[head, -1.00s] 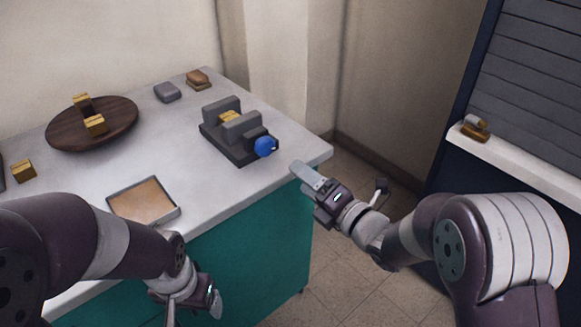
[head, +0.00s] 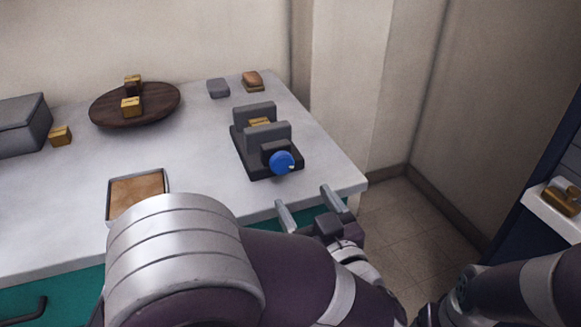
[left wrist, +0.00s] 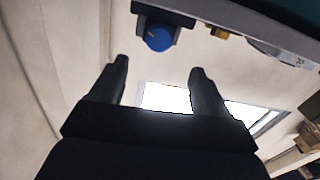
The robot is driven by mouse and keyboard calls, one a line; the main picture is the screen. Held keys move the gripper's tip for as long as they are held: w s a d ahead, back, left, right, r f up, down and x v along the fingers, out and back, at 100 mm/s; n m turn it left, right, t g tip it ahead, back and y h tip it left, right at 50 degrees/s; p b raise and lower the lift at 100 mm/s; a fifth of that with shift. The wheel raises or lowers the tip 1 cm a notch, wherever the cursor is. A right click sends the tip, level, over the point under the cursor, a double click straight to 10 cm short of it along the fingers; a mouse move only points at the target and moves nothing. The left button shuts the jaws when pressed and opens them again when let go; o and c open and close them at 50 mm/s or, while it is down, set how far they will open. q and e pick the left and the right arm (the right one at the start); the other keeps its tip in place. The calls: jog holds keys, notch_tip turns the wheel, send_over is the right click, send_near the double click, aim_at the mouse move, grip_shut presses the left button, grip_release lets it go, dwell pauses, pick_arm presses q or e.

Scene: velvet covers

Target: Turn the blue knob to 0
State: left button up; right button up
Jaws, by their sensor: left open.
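The blue knob (head: 281,162) is on the front end of a dark grey vise-like device (head: 262,137) near the right part of the counter. A small light mark shows on its right side; I cannot read any numbers. My left gripper (head: 306,203) is open and empty at the counter's front edge, in front of the knob and apart from it. In the left wrist view the knob (left wrist: 158,38) shows beyond the open fingers (left wrist: 160,80), between them and nearer the left one. Part of my right arm shows at the lower right of the head view; its gripper is out of the picture.
A gold block (head: 259,122) sits in the device. A round wooden board (head: 160,111) with gold blocks, a shallow tray (head: 109,203), a grey box (head: 22,125) and small blocks stand on the white counter (head: 205,160). A ledge (head: 545,212) is at far right.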

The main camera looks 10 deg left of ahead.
aim_at(283, 166)
pick_arm(q)
jog(key=b+x, duration=0.2)
jog(key=x, duration=0.7)
jog(key=shift+w+a+f, duration=0.15)
jog(key=shift+w, duration=0.15)
jog(key=shift+w+a+b, duration=0.3)
jog(key=shift+w+a, duration=0.05)
jog(key=shift+w, duration=0.15)
jog(key=c, duration=1)
jog(key=shift+c, duration=0.2)
